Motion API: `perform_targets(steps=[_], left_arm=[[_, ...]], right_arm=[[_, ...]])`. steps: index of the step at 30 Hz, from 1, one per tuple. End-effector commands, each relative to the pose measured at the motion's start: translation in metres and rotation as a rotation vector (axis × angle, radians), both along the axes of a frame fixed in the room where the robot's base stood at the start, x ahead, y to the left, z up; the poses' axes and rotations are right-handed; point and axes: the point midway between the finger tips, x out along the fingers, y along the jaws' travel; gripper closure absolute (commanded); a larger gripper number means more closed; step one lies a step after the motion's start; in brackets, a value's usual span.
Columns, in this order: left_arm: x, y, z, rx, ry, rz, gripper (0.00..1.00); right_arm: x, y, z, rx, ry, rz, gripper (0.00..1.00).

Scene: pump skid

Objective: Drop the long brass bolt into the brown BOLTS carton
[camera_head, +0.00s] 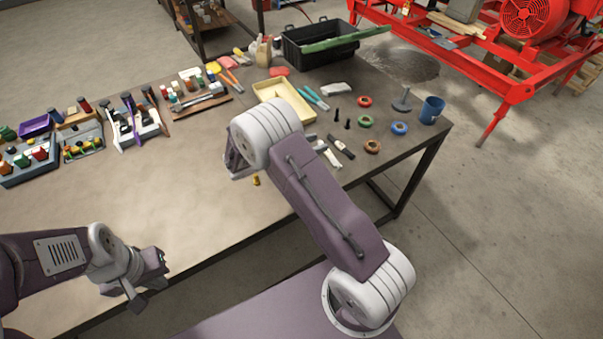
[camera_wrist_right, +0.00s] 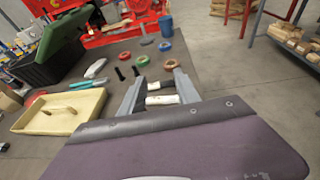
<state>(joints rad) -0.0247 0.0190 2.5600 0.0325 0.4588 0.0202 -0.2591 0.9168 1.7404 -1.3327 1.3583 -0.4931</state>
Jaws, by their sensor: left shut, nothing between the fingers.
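A small brass-coloured piece (camera_head: 256,180) shows just beside my right gripper in the head view. It is too small to tell whether it is the long bolt. I cannot make out a brown carton marked BOLTS in either view. My right gripper (camera_head: 238,168) is over the table, partly hidden by its own arm. In the right wrist view its fingers (camera_wrist_right: 159,78) are apart, with white pieces visible beyond and between them and nothing gripped. My left gripper (camera_head: 147,287) is shut and empty near the table's front edge.
A cream tray (camera_head: 270,91) stands behind my right arm. Rings, black bolts and a blue mug (camera_head: 432,110) lie to its right. A black crate (camera_head: 318,54) is at the back, tool racks (camera_head: 84,143) at the left. The front middle of the table (camera_head: 170,200) is clear.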

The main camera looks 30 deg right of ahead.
Motion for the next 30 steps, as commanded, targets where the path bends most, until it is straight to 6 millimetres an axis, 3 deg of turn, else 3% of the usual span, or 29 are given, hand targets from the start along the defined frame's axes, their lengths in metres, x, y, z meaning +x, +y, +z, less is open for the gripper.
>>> perform_targets(steps=[8, 11, 21, 30], left_arm=[[0.000, 0.000, 0.000, 0.000, 0.000, 0.000, 1.00], [0.000, 0.000, -0.002, 0.000, 0.000, 0.000, 1.00], [0.000, 0.000, -0.008, 0.000, 0.000, 0.000, 1.00], [0.000, 0.000, -0.008, 0.000, 0.000, 0.000, 1.00]], right_arm=[[0.000, 0.001, 0.000, 0.000, 0.000, 0.001, 0.62], [-0.001, 0.012, 0.003, 0.000, -0.002, 0.004, 0.62], [-0.011, 0.077, 0.023, 0.000, -0.002, 0.004, 0.62], [-0.013, 0.086, 0.027, 0.000, 0.000, 0.000, 0.62]])
